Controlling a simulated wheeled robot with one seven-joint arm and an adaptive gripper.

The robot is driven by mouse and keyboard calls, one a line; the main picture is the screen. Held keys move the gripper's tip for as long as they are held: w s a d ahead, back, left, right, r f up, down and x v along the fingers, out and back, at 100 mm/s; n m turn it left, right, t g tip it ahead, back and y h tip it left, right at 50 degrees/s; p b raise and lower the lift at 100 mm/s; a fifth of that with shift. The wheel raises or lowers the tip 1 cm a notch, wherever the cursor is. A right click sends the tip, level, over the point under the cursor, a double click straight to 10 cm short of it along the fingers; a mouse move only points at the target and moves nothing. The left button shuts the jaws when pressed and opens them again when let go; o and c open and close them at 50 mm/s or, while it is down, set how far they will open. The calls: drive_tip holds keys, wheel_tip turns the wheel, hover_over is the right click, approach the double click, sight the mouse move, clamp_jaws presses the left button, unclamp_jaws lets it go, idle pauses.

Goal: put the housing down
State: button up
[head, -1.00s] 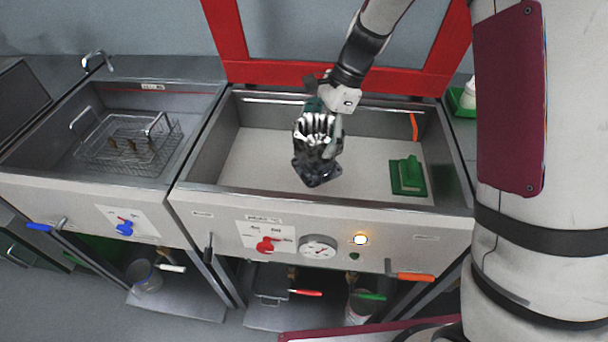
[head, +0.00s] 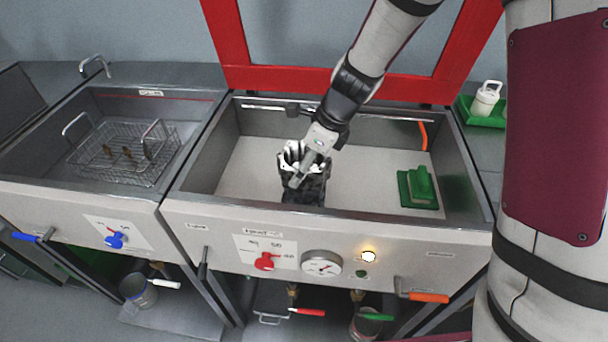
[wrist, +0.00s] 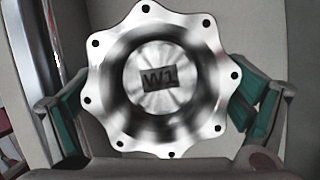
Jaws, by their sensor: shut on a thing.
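The housing (head: 304,187) is a dark, shiny metal part inside the middle basin (head: 232,172), left of centre. In the wrist view the housing (wrist: 160,80) shows its bright scalloped flange with bolt holes and a round recess marked W1. My gripper (head: 302,165) reaches down into the basin and is shut on the housing. In the wrist view its green-padded fingers press the housing from the left and right. The housing's underside is hidden, so I cannot tell whether it touches the basin floor.
A green block with a handle (head: 418,188) lies at the right of the basin floor. A wire basket (head: 122,152) stands in the left basin. The raised red frame (head: 300,80) is behind. The basin floor between housing and green block is clear. A lamp (head: 369,257) glows on the front panel.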

drive_tip(key=shift+f+b, duration=0.45)
drive_tip(key=shift+f, duration=1.4)
drive_tip(key=shift+f, duration=0.1)
drive_tip(key=o, duration=1.6)
drive_tip(key=shift+f, duration=0.1)
drive_tip(key=shift+c, duration=0.2)
drive_tip(key=p+v, duration=0.2)
drive_tip(key=v, duration=1)
drive_tip(key=shift+r, duration=0.25)
drive_tip(key=s+d+r+n+h, duration=0.1)
drive_tip(key=s+d+r+n, duration=0.3)
drive_tip(key=s+n, duration=0.3)
drive_tip(key=s+d+r+n+t+h, duration=0.1)
drive_tip(key=s+d+r+n, duration=0.3)
drive_tip(key=s+n, duration=0.3)
drive_tip(key=s+d+r+n+t+h, duration=0.1)
drive_tip(key=s+d+r+n, duration=0.3)
drive_tip(key=s+n, duration=0.4)
drive_tip(key=shift+s+r+h, duration=0.15)
drive_tip(key=shift+s+h, duration=0.15)
drive_tip(key=shift+s, duration=0.7)
drive_tip(key=shift+s+r+h, duration=0.15)
drive_tip(key=shift+s+h, duration=0.15)
drive_tip(key=shift+s, duration=0.7)
